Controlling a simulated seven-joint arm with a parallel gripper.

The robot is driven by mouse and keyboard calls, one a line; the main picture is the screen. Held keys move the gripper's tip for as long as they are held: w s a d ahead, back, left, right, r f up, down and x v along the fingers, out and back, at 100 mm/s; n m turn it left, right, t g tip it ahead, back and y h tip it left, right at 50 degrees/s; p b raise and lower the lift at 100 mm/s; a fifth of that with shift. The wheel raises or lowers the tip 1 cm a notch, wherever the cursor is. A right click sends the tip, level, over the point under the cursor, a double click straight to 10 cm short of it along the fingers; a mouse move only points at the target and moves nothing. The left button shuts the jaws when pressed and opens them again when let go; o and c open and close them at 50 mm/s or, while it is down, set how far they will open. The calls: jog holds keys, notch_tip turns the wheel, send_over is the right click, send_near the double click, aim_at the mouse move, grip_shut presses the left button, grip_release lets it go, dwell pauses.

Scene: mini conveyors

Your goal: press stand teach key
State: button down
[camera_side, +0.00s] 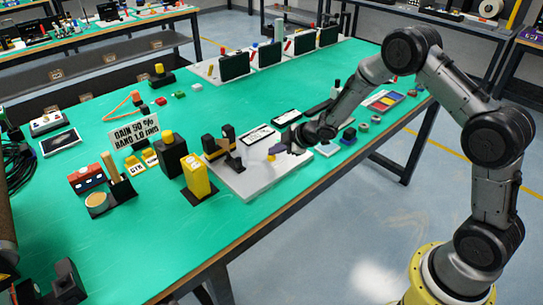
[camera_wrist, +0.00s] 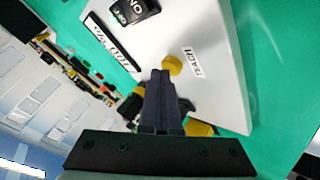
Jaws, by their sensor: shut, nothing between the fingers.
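The teach key is a round yellow button (camera_wrist: 172,65) beside a TEACH label (camera_wrist: 193,62) in the wrist view. It sits on the pale plate of the stand (camera_wrist: 222,75). In the side view a small yellow spot (camera_side: 271,158) shows on the stand plate (camera_side: 250,184), by my fingertips. My gripper (camera_side: 277,149) is shut and empty, low over the plate. In the wrist view the shut fingers (camera_wrist: 160,73) end right next to the key, slightly overlapping its left side. I cannot tell whether they touch it.
A black bracket (camera_side: 222,150) stands on the plate's left part. A yellow block (camera_side: 199,176) and a black box (camera_side: 170,158) with a yellow top stand left of it. A sign (camera_side: 134,133) is behind them. The green table's front strip (camera_side: 290,200) is clear.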

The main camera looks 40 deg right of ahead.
aim_at(275, 160)
jog(key=shift+r, duration=0.7)
jog(key=shift+r, duration=0.1)
jog(key=shift+r, duration=2.4)
